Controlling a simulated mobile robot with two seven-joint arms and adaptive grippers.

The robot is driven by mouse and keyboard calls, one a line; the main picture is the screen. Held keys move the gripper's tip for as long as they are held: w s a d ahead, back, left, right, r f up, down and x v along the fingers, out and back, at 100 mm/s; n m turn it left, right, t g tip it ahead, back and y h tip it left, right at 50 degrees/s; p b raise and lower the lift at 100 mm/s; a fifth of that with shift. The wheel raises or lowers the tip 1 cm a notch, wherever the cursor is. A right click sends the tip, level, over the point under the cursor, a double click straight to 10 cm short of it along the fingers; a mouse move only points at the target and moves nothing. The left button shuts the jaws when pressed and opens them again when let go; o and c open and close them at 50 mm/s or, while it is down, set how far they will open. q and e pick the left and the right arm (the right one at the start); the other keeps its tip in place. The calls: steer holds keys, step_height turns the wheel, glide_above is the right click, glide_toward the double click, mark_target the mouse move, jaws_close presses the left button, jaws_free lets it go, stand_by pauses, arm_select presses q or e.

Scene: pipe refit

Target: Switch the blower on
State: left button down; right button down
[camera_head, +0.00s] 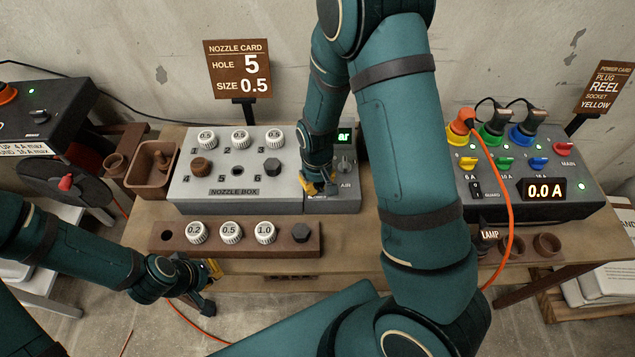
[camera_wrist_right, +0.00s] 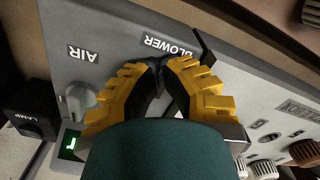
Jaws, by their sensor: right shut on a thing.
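The blower panel (camera_head: 345,200) is the grey right end of the nozzle box. In the right wrist view its BLOWER label (camera_wrist_right: 168,47) shows just beyond my right fingertips. My right gripper (camera_head: 318,188) is down at this panel, and in the right wrist view its yellow fingers (camera_wrist_right: 158,68) close together at the label. It is shut on the blower switch, which the fingers mostly hide, so its position cannot be told. My left gripper (camera_head: 208,287) is low at the table's front edge, away from the panel; its opening is unclear.
The AIR knob (camera_wrist_right: 77,103) sits beside the blower label, near a partly hidden green display (camera_head: 344,137). The nozzle box (camera_head: 225,180) adjoins on the left. A nozzle rack (camera_head: 275,250) lies in front. The power box (camera_head: 545,185) with an orange cable stands right.

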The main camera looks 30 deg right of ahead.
steer(key=shift+r+p, duration=2.8)
steer(key=shift+r, duration=0.65)
